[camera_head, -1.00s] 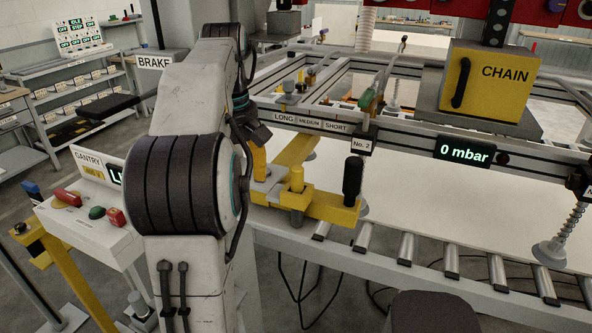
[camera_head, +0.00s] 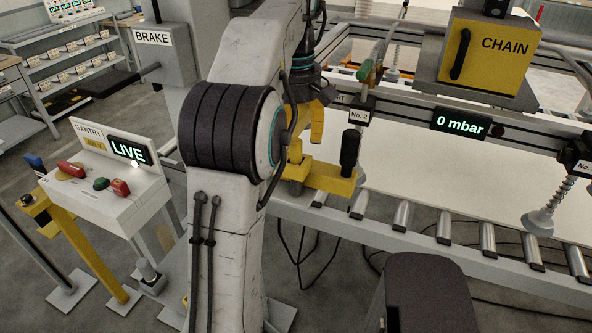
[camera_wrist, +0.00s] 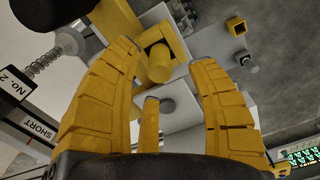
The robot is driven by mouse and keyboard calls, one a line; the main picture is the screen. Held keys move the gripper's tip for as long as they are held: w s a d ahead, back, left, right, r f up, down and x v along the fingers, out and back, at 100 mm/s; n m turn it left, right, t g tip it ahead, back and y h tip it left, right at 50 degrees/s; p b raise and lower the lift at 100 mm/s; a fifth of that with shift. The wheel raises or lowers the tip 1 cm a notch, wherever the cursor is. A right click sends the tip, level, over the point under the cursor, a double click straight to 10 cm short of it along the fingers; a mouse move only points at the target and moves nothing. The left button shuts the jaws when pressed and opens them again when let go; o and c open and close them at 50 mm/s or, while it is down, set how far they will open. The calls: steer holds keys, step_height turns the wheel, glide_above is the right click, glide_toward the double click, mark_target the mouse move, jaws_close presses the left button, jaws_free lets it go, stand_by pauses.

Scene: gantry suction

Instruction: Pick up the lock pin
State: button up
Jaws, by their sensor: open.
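A short yellow round post stands in a square yellow socket in the wrist view; I take it to be the lock pin (camera_wrist: 159,63). In the head view, the lock pin (camera_head: 295,171) rises from the yellow bracket (camera_head: 330,180) at the end of the gantry rail, partly hidden by a finger. My gripper (camera_head: 306,133) is just above the bracket, fingers pointing down. In the wrist view, my gripper (camera_wrist: 165,55) is open, its two large yellow fingers spread on either side of the lock pin. A narrower yellow piece shows between them. Contact with the pin cannot be told.
A black upright handle (camera_head: 350,152) stands at the bracket's right end, close to my gripper. The gantry rail with the No. 2 tag (camera_head: 360,114) runs behind it. A roller conveyor (camera_head: 402,215) lies below. The control console (camera_head: 120,200) reading LIVE stands at left.

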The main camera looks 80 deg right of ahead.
steer(key=shift+f, duration=1.55)
jaws_close()
